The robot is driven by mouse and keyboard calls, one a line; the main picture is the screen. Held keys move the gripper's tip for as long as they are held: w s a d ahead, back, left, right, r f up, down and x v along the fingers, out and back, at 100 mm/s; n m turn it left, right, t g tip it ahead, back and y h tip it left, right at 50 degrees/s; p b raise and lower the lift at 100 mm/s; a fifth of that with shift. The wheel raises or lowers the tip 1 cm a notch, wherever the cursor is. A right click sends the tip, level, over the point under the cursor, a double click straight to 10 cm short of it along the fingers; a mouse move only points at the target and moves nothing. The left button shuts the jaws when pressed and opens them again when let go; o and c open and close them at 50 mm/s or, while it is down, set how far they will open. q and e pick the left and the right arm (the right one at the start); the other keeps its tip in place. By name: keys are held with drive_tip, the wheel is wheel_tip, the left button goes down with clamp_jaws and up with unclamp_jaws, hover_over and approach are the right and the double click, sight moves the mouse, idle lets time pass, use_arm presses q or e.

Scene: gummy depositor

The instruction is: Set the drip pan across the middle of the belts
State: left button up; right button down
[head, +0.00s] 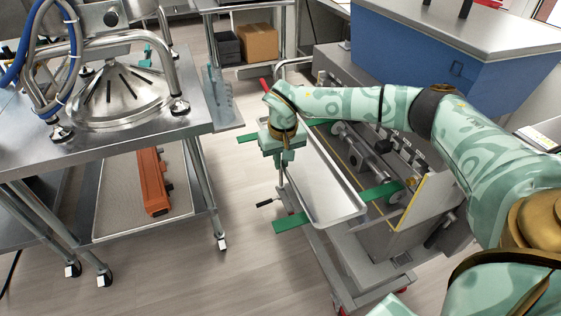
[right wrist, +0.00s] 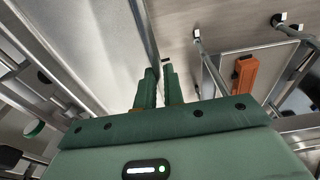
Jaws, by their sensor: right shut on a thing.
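The drip pan (head: 322,178) is a long, shallow metal tray in the head view. It lies lengthwise over two green belts, the near one (head: 290,222) and the far one (head: 248,138), whose ends stick out on both sides. Whether it rests on them or is held just above, I cannot tell. My right gripper (head: 284,166) is at the pan's left long edge and is shut on its rim. In the right wrist view, the fingers (right wrist: 158,92) point along the pan's wall (right wrist: 146,35). My left gripper is not in view.
The depositor machine (head: 375,150) stands right of the pan, under my right arm. A steel table with a conical hopper (head: 118,92) is at left, with an orange part (head: 152,182) on its lower shelf. Floor between table and machine is clear.

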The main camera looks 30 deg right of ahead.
drive_tip(key=c, duration=1.5)
unclamp_jaws()
drive_tip(key=r+p, duration=0.1)
drive_tip(key=r, duration=0.3)
drive_tip(key=s+r+p, duration=0.1)
drive_tip(key=r, duration=0.3)
drive_tip(key=r+p, duration=0.2)
drive_tip(key=r, duration=0.2)
drive_tip(key=shift+s+a, duration=0.25)
drive_tip(key=shift+a, duration=0.05)
